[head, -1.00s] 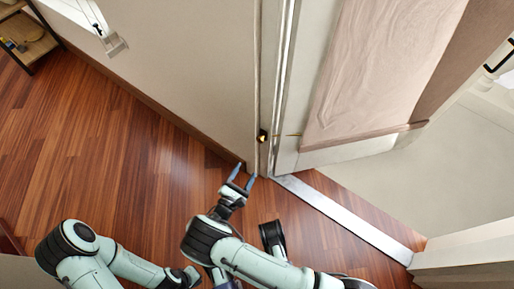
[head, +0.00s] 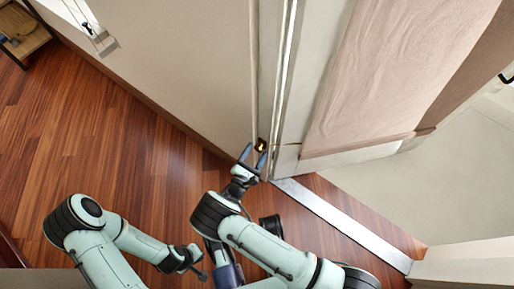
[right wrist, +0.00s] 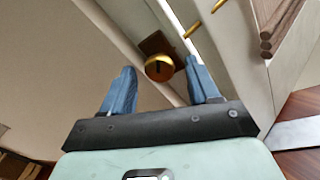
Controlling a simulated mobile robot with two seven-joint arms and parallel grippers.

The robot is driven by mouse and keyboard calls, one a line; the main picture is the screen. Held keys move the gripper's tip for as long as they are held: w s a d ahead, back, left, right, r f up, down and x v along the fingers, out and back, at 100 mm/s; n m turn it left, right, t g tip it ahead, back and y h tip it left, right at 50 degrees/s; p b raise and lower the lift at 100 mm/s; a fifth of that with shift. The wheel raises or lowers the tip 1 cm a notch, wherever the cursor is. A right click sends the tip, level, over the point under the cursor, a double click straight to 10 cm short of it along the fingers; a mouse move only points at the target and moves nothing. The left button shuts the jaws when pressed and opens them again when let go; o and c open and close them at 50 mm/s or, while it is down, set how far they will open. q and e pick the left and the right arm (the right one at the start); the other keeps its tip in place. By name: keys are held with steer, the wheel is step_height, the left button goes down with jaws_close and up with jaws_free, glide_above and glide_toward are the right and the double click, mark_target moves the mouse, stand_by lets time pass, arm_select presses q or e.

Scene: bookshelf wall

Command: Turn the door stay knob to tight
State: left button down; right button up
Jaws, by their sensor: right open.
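The brass knob (head: 261,145) sits on a dark plate on the door frame in the head view. In the right wrist view the round knob (right wrist: 159,68) shows a dark slot or mark and lies between the two blue fingers, seemingly just beyond their tips. My right gripper (head: 254,157) is open and empty, close in front of the knob; its fingers also show in the right wrist view (right wrist: 160,72). A thin brass rod (right wrist: 193,30) shows beside the knob, toward the door. My left gripper (head: 199,268) is low over the floor, its jaws unclear.
The open door (head: 365,75) stands to the right of the frame, above a pale metal threshold strip (head: 345,222). A beige wall (head: 180,65) runs to the left. A wooden shelf (head: 22,35) is at the far upper left. The wooden floor (head: 85,130) at left is clear.

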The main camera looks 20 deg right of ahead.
steer(key=c, duration=1.1)
steer(key=shift+o, duration=0.3)
steer(key=shift+m, duration=0.3)
steer(key=m+h, duration=0.1)
steer(key=m, duration=0.3)
steer(key=shift+f+m+t, duration=0.1)
steer(key=shift+m+t, duration=0.2)
steer(key=shift+w+a+m+h, duration=0.1)
steer(key=shift+m+h, duration=0.2)
steer(key=shift+m, duration=1.3)
steer(key=shift+w+m+h, duration=0.1)
steer(key=shift+m+h, duration=0.2)
steer(key=shift+m, duration=1.3)
